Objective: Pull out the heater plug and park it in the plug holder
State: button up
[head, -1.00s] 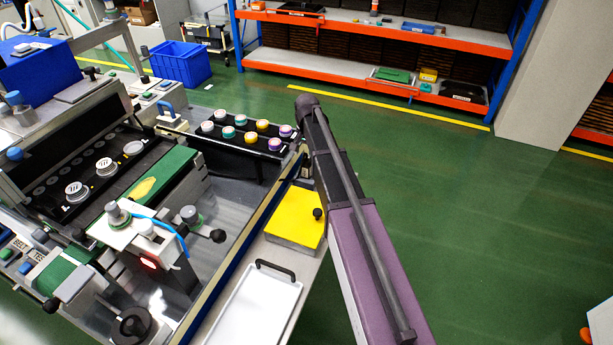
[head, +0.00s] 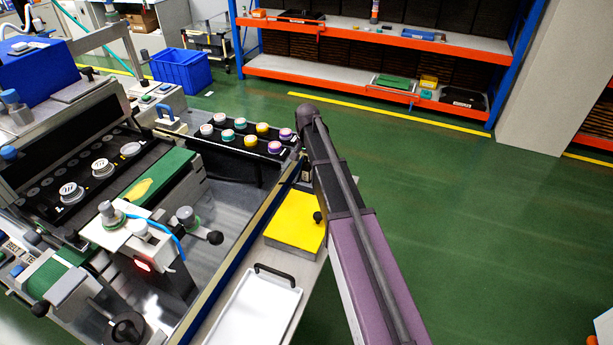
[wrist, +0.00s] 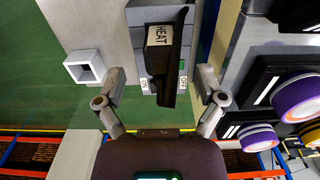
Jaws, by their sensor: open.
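In the wrist view the heater plug (wrist: 170,75) is a black elongated body on a grey block, beside a label reading HEAT (wrist: 158,36). My gripper (wrist: 160,76) is open, with one finger on each side of the plug and visible gaps between. A white square hollow socket (wrist: 85,66), which looks like the plug holder, stands left of the left finger on a pale surface. It appears empty. In the head view my arm hides the gripper, and I cannot make out the plug clearly there.
Purple-and-white round parts (wrist: 298,97) sit on black trays close to the right finger. In the head view a yellow box (head: 295,220) and a white tray (head: 262,312) lie on the bench beside my arm. Green floor right of the arm is clear.

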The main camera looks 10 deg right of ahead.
aim_at(307, 174)
jog(key=shift+w+f+b, duration=0.15)
jog(key=shift+f+b, duration=2.1)
jog(key=shift+f, duration=0.2)
grip_shut()
